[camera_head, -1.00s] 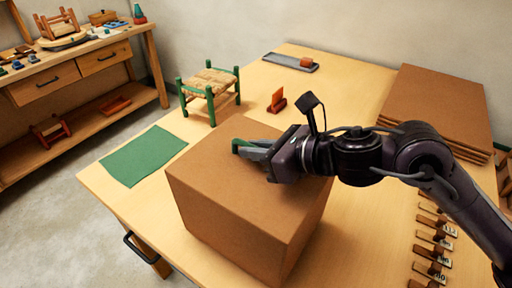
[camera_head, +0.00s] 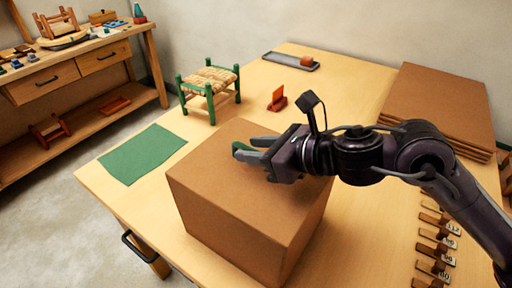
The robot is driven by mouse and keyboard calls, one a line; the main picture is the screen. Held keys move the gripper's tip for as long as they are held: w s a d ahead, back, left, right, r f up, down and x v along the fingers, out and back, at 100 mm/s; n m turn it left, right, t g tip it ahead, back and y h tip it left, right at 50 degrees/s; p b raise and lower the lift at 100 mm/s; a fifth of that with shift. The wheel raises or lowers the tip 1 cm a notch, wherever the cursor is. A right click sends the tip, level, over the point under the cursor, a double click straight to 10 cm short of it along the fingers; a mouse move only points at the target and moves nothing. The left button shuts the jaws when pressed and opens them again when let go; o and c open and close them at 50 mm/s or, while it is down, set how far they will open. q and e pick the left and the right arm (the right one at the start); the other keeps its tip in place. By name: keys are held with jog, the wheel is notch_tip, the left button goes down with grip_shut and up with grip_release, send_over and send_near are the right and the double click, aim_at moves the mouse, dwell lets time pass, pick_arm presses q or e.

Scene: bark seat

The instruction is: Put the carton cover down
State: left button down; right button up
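The carton cover (camera_head: 225,205) is a plain brown box shape, closed on top, standing upright on the wooden table near its front edge. Its underside and whatever is inside are hidden. My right gripper (camera_head: 250,149) is over the far part of the cover's top, with its arm coming in from the right. Its two grey fingers are spread with a gap between them. A small green piece shows at the fingertips; I cannot tell whether it belongs to the fingers or to something else. My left gripper is not in view.
A green-framed stool with a woven seat (camera_head: 209,82) stands behind the cover. A green mat (camera_head: 142,153) lies to the left. An orange-red piece (camera_head: 278,98), a grey tray (camera_head: 290,63), stacked brown boards (camera_head: 435,100) and several numbered blocks (camera_head: 436,248) also lie on the table.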

jog(key=shift+r+p, duration=0.4)
jog(key=shift+p, duration=0.1)
jog(key=shift+r+p, duration=0.45)
jog(key=shift+p, duration=0.05)
jog(key=b+v, duration=0.1)
jog(key=v, duration=0.2)
jog(key=b+v, duration=0.1)
jog(key=v, duration=0.3)
jog(key=b+v, duration=0.2)
jog(key=v, duration=0.1)
jog(key=shift+s+d+f, duration=0.2)
jog(key=shift+s+d, duration=0.05)
jog(key=shift+d, duration=0.15)
jog(key=shift+s+d+r, duration=0.3)
jog(key=shift+d+r, duration=0.05)
jog(key=shift+d, duration=0.05)
jog(key=shift+f, duration=0.1)
